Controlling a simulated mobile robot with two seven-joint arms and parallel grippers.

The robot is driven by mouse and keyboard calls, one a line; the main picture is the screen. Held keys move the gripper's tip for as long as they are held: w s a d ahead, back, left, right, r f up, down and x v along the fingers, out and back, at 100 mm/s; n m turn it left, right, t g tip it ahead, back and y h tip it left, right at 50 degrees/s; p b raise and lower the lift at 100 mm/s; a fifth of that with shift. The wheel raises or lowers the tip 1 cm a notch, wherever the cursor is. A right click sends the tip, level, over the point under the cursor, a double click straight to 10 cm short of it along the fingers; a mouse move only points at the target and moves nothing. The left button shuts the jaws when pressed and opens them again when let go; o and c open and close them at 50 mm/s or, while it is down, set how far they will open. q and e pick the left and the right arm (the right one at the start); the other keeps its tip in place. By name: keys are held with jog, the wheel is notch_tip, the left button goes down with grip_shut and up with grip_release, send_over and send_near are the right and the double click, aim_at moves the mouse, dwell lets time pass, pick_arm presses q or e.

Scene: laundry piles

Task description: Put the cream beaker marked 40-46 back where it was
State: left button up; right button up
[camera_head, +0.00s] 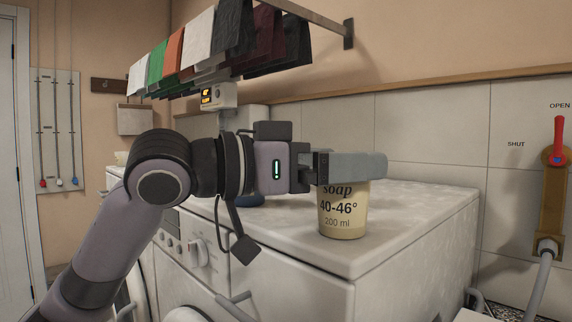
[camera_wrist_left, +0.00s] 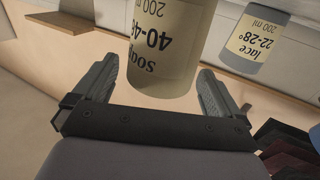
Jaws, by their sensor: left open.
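The cream beaker (camera_head: 342,218), marked "soap 40-46° 200 ml", stands upright on the white washing machine top (camera_head: 420,205), near its front edge. My left gripper (camera_head: 378,166) is level with the beaker's upper part, and a finger hides its rim in the head view. In the left wrist view the beaker (camera_wrist_left: 165,50) appears upside down between the two open fingers of my left gripper (camera_wrist_left: 152,82), with a gap on each side. I cannot tell its former place. My right gripper is not in view.
A grey beaker marked "lace 22-28°" (camera_wrist_left: 255,42) shows in the left wrist view. A blue object (camera_head: 250,200) is partly hidden behind my left arm. Cloths (camera_head: 198,40) hang on a rail above. The machine top right of the beaker is clear. A red-handled valve (camera_head: 558,140) is on the wall.

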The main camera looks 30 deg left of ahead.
pick_arm(q)
jog(key=v, duration=0.9)
jog(key=shift+s+a+b, duration=0.2)
jog(key=shift+s+b, duration=0.05)
jog(key=shift+b, duration=0.2)
